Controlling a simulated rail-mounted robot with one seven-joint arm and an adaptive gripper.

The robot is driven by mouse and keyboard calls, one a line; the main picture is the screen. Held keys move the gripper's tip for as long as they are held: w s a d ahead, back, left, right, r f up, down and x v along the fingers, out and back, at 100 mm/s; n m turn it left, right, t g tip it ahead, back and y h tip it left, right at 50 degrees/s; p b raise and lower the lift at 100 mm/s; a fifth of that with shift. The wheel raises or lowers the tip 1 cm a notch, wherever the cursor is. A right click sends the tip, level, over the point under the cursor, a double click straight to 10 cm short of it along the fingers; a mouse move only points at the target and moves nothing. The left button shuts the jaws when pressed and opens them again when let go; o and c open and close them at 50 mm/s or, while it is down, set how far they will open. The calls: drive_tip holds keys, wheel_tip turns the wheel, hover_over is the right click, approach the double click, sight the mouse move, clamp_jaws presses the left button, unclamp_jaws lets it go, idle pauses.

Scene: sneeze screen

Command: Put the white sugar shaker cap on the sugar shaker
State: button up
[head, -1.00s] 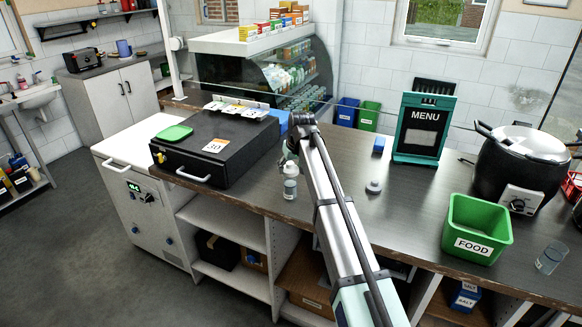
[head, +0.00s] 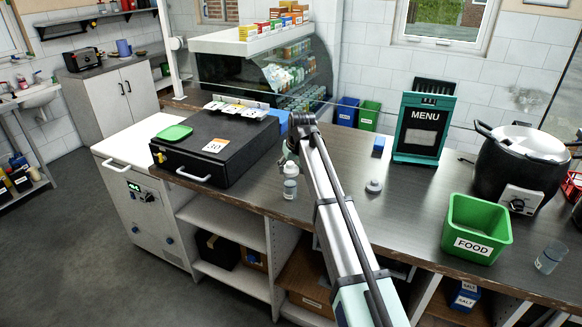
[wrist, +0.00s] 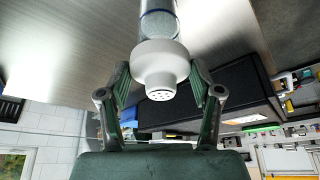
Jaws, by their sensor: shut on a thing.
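The white sugar shaker cap (wrist: 160,68), with small holes in its narrow end, is between the fingers of my gripper (wrist: 160,80) in the wrist view. My gripper is shut on it. The clear sugar shaker (wrist: 158,18) is in line with the cap's wide end, and the two look touching. I cannot tell whether the cap is fully seated. In the head view, the sugar shaker (head: 290,188) stands upright near the counter's front edge, with the white cap (head: 291,170) at its top. My gripper is above it there, partly hidden by my arm.
A small pale round object (head: 374,186) lies to the right. Further right are a menu board (head: 423,128), a green food bin (head: 477,228), a pot (head: 520,165) and a glass (head: 550,257).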

drive_tip(key=shift+f+b, duration=0.35)
drive_tip(key=shift+f, duration=0.75)
drive_tip(key=shift+r+p, duration=0.5)
idle(3.5)
drive_tip(key=shift+r+p, duration=1)
drive_tip(key=shift+r, duration=1.05)
